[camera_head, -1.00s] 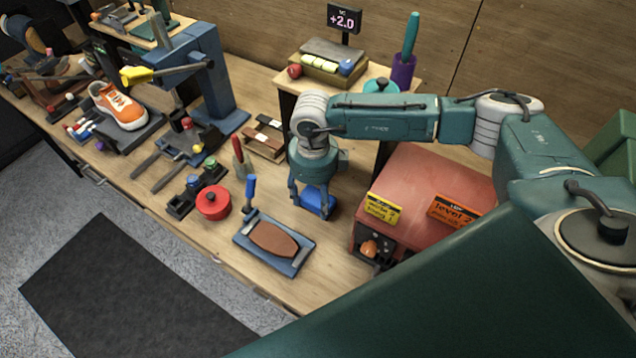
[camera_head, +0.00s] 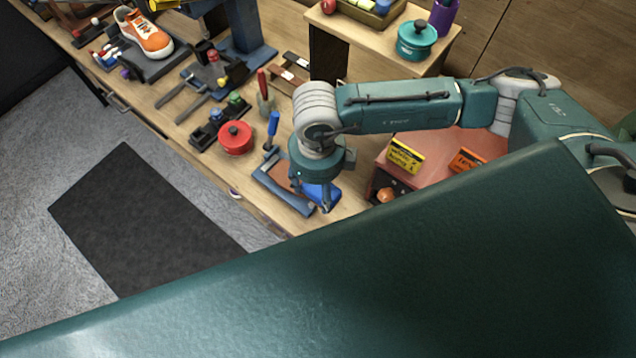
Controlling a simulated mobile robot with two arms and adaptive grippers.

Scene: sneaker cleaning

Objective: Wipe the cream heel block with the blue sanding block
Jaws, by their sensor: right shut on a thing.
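My right gripper (camera_head: 325,207) points down and is shut on the blue sanding block (camera_head: 314,193). The block is at the right side of a blue tray (camera_head: 270,186) on the bench. In this view the block and gripper cover much of the tray and the brown sole-shaped piece in it. I cannot tell whether the block touches the tray or the brown piece. I cannot make out a cream heel block. My left gripper is not in view.
A red round pot (camera_head: 235,138) and a blue-handled tool (camera_head: 272,128) stand close to the tray. A red box with a yellow sign (camera_head: 404,155) is right of my gripper. An orange sneaker (camera_head: 146,34) is at the upper left. A large teal surface fills the foreground.

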